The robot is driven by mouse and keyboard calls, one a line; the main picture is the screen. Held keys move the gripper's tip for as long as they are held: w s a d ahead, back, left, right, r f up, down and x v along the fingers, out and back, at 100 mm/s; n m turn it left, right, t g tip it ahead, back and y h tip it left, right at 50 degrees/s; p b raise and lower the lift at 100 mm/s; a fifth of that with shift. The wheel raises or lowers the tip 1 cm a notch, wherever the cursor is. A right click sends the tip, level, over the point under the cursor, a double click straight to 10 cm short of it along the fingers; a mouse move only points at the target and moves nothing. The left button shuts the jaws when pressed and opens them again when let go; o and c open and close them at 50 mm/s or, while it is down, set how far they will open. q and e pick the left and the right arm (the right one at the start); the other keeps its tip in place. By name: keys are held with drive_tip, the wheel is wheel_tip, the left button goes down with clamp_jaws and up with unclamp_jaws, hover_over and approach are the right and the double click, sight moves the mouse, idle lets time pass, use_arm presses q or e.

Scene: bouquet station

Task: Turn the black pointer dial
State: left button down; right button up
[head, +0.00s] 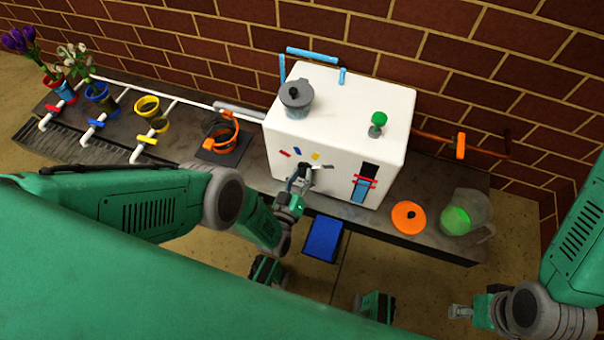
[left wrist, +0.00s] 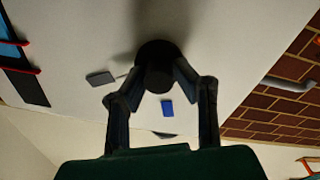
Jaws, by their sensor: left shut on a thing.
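The black pointer dial (left wrist: 157,62) is a dark round knob on the front face of the white box (head: 340,105). In the left wrist view it sits between the two fingertips of my left gripper (left wrist: 160,76), which is shut on it. In the head view my left gripper (head: 302,178) reaches the box front and mostly hides the dial. Short red, blue, yellow and grey marks (head: 315,155) lie around it; I cannot tell which one the pointer faces. My right gripper (head: 461,311) is away from the box at the lower right, its jaw opening unclear.
A grey pot (head: 297,97) and a green knob (head: 379,119) are on the box top. An orange disc (head: 408,218) and a clear jug (head: 468,214) stand to the right. A blue pedal-like panel (head: 323,239) is below the box. Flower pots and valves line the left.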

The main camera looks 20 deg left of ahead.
sight(308, 148)
use_arm(q)
drive_tip(key=shift+d+m, duration=0.2)
drive_tip(key=shift+m, duration=0.3)
drive_tip(key=c, duration=1.3)
unclamp_jaws()
drive_tip(key=shift+w, duration=0.1)
drive_tip(key=shift+c, duration=0.2)
drive_tip(key=shift+o, duration=0.3)
drive_tip(key=shift+f, duration=0.1)
drive_tip(key=shift+a, duration=0.1)
drive_tip(key=shift+r, duration=0.85)
wheel_tip(308, 148, up, 8)
drive_tip(key=shift+r, duration=0.1)
